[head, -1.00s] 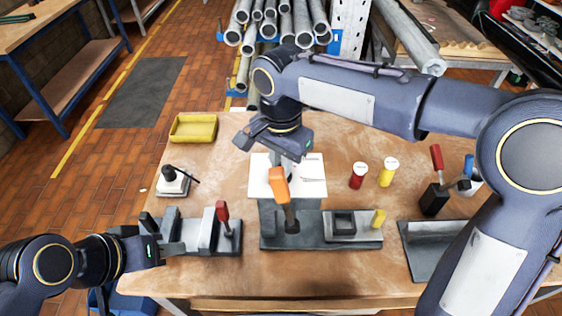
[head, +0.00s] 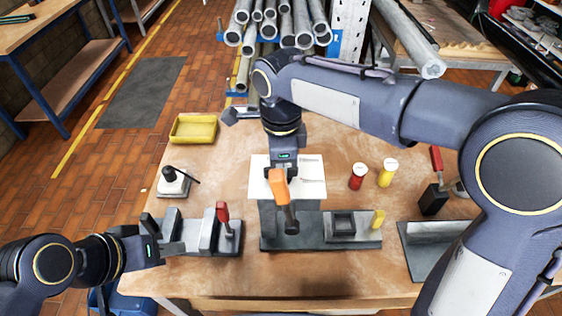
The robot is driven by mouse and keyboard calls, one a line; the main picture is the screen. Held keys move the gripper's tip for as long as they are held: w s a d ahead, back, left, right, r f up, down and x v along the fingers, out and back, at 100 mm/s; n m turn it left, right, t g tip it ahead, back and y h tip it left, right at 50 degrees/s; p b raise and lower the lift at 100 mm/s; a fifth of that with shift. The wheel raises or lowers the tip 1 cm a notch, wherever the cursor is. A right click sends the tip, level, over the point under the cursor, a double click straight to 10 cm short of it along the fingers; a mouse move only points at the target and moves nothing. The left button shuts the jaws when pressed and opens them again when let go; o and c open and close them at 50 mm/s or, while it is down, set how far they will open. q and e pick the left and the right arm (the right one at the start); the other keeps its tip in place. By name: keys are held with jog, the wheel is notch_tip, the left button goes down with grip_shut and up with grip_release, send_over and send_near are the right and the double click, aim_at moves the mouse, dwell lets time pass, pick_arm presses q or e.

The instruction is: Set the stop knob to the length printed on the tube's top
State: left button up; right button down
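The middle fixture (head: 308,240) is a grey plate with an orange-topped lever (head: 279,186), a dark square block and a yellow knob (head: 379,218). The left fixture (head: 195,233) has a red handle (head: 222,213) and a black knob (head: 149,223). I cannot tell which part is the stop knob. A red tube (head: 357,181) and a yellow tube (head: 386,178) stand upright with pale tops; any print is too small to read. My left gripper (head: 175,249) is beside the left fixture's left end. My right gripper (head: 282,174) points down behind the orange lever, its fingertips partly hidden.
A white sheet (head: 313,181) lies behind the middle fixture. A yellow tray (head: 193,129) and a small black-and-white device (head: 172,183) stand at left. A grey fixture (head: 428,258) stands at right, partly behind my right arm. The table's front middle is clear.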

jog(key=shift+m, duration=0.6)
jog(key=c, duration=1.4)
grip_release()
jog(key=shift+c, duration=0.2)
jog(key=shift+r, duration=0.1)
notch_tip(320, 180, up, 8)
jog(key=shift+f, duration=0.2)
